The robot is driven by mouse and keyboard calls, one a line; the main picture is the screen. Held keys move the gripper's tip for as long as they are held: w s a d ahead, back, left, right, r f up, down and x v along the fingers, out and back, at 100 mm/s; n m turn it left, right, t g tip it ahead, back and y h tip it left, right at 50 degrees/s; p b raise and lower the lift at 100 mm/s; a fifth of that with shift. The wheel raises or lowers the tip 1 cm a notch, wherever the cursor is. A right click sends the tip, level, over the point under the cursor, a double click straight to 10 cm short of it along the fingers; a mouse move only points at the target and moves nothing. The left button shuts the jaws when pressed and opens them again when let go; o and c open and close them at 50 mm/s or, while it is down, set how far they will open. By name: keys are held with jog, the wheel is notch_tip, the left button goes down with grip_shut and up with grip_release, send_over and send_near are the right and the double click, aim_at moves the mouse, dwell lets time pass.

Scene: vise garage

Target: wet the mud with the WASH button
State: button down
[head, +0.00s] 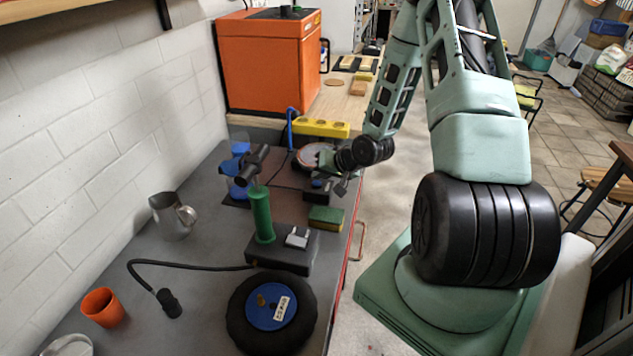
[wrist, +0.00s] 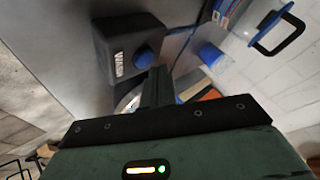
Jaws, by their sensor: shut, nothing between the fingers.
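In the wrist view, a black box (wrist: 120,42) carries a white WASH label and a round blue button (wrist: 143,58). My gripper (wrist: 157,76) is shut and empty, its fingertips close to the button; I cannot tell whether they touch it. In the head view, my gripper (head: 342,186) is low over the bench's right edge, beside a small dark box (head: 316,190) that looks like the WASH box. I cannot make out the mud clearly. A round disc (head: 316,153) with a brownish face lies behind the gripper, partly hidden by it.
A green-and-yellow sponge (head: 326,217) and a black block with a green cylinder (head: 262,215) stand nearer on the bench. A black wheel with a blue hub (head: 271,308), a metal jug (head: 172,216) and an orange cup (head: 103,308) are further forward. A blue container (head: 237,165) stands behind.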

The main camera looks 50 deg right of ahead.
aim_at(319, 185)
jog(key=shift+r+p, duration=2.55)
jog(key=shift+r, duration=0.5)
jog(key=shift+f, duration=0.1)
jog(key=shift+a, duration=0.2)
jog(key=s+a+r+n+g+h, duration=0.1)
jog(key=s+a+r+n+g, duration=0.3)
jog(key=a+r, duration=0.5)
jog(key=s+a+r+n+g, duration=0.2)
jog(key=s+a+r+n, duration=0.2)
jog(key=s+a+r, duration=0.5)
jog(key=s+a+n+g, duration=0.1)
jog(key=s+a+n, duration=0.2)
jog(key=s+a, duration=0.3)
jog(key=s+a+r+n+g, duration=0.1)
jog(key=s+a+n, duration=0.3)
jog(key=a, duration=0.9)
jog(key=shift+s+a+r+n+g+y, duration=0.2)
jog(key=shift+s+n+g+y, duration=0.1)
jog(key=shift+s+g, duration=0.45)
